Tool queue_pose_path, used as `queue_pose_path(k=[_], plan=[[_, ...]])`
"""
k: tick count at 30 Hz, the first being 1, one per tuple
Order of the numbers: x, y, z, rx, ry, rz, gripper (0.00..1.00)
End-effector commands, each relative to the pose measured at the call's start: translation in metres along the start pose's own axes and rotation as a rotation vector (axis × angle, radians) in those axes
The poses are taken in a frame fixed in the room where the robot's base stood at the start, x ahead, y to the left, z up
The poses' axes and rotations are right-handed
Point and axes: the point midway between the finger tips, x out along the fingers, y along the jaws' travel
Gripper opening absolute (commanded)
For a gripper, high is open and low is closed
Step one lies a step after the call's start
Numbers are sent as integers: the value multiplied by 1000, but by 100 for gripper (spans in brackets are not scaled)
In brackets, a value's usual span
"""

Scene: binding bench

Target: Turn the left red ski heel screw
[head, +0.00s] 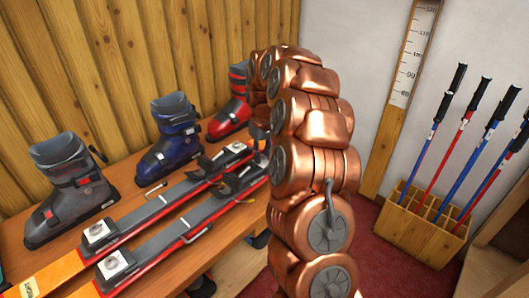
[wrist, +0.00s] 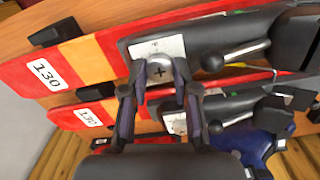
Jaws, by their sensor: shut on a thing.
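In the wrist view, my gripper (wrist: 160,76) is shut on a round cross-slotted screw (wrist: 158,68). This heel screw sits in a pale plate on a grey binding (wrist: 215,45) of the upper red and orange ski (wrist: 98,48), which is labelled 130. The fingers are on either side of the screw head. A second screw (wrist: 176,122) shows in the lower ski's plate, partly behind a finger. In the head view my gripper is hidden behind my copper arm. A pale plate (head: 237,147) with a screw lies just left of the arm there.
Two orange-tipped skis with screw plates (head: 97,231) (head: 115,263) lie on the wooden bench (head: 125,180). Grey (head: 70,190), blue (head: 172,138) and red (head: 231,112) boots stand behind. Ski poles stand in a wooden rack (head: 425,226) at right. Metal levers (wrist: 235,53) lie near the fingers.

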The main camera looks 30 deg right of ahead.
Motion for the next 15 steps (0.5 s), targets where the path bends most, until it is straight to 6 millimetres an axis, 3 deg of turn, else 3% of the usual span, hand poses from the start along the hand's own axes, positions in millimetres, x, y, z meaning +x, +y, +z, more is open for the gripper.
queue_pose_path(k=[8,9,15], plan=[[0,2,1,0,-2,3,0],[0,2,1,0,-2,3,31],[0,1,0,0,-1,2,52]])
